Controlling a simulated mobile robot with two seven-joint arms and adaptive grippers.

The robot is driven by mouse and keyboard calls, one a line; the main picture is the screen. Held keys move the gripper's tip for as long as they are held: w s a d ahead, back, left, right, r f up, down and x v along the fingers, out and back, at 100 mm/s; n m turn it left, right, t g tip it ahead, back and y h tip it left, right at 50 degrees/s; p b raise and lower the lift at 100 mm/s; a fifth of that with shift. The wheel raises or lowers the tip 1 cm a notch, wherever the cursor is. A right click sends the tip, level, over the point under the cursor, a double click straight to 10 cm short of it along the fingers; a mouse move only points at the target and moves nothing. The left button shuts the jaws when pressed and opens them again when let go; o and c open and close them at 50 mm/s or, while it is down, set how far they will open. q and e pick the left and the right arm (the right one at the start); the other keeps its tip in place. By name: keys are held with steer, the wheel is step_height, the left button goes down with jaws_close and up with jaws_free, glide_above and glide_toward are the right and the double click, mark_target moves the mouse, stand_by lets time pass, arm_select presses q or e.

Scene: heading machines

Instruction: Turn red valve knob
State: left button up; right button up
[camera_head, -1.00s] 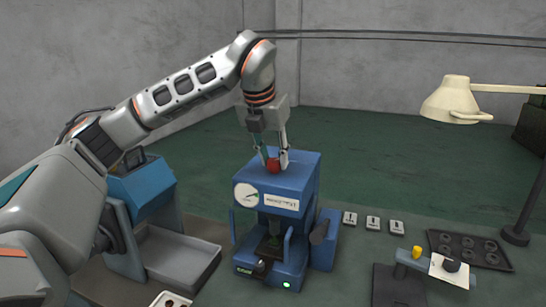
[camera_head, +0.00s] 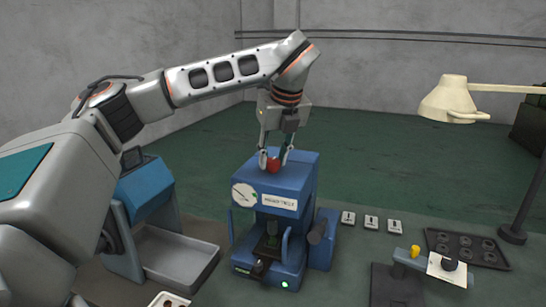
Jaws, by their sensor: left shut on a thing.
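The red valve knob (camera_head: 273,164) sits on top of the blue machine (camera_head: 307,183), near its front edge. My left gripper (camera_head: 273,163) comes down on it from above, with one finger on each side. The fingers are shut on the knob and partly cover it. The machine's front has a round white dial, a white label and a small green light at the base. My right gripper is not in view.
A grey tray (camera_head: 174,257) and a second blue machine (camera_head: 143,190) stand at the left. Three small white switch plates (camera_head: 371,222), a dark tray with round recesses (camera_head: 467,248) and a cream lamp (camera_head: 449,100) are at the right.

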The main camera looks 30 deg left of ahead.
arm_select(q)
steer(key=shift+n, duration=0.4)
steer(key=o, duration=1.1)
steer(key=v, duration=1.2)
steer(key=shift+w, duration=0.15)
